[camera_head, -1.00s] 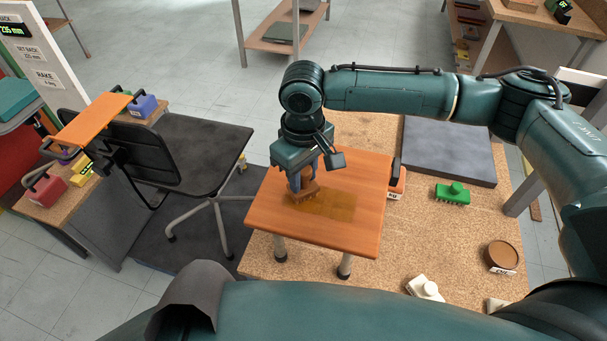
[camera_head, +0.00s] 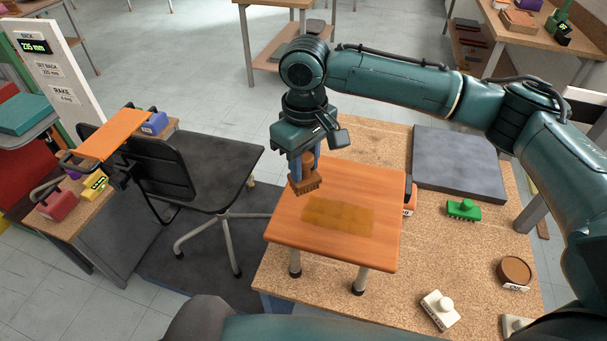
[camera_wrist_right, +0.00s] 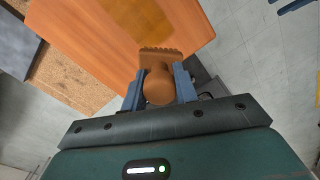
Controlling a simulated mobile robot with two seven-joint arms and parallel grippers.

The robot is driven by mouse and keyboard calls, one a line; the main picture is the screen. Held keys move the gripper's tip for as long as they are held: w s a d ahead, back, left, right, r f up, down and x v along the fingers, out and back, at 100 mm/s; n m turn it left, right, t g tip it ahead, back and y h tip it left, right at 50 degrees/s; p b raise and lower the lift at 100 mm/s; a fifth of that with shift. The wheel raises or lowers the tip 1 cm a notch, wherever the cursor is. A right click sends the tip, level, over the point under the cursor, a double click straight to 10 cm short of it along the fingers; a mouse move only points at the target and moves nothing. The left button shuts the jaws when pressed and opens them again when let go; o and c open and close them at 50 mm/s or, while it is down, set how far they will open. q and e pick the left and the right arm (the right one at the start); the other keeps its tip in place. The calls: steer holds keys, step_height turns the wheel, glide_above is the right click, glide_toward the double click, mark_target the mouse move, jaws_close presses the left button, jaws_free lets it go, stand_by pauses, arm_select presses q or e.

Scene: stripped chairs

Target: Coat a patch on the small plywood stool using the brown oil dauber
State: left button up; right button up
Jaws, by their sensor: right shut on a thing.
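The small plywood stool (camera_head: 380,251) stands on the cork-topped bench, its orange-brown seat up. A darker oiled patch (camera_head: 338,216) lies on the middle of the seat; part of it shows at the top of the right wrist view (camera_wrist_right: 140,18). My right gripper (camera_head: 304,168) is shut on the brown oil dauber (camera_head: 305,186), bristles downward. In the head view the dauber is over the seat's far left corner, apparently lifted clear of it. In the right wrist view the dauber's round knob (camera_wrist_right: 159,87) sits between both fingers. My left gripper is not in view.
A green brush (camera_head: 464,209), a white dauber (camera_head: 440,309) and a round brown tin (camera_head: 514,271) are on the bench (camera_head: 440,255) right of the stool. A dark grey slab (camera_head: 458,163) lies behind. A black office chair (camera_head: 215,165) stands at left.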

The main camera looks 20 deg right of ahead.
steer(key=shift+r, duration=1.05)
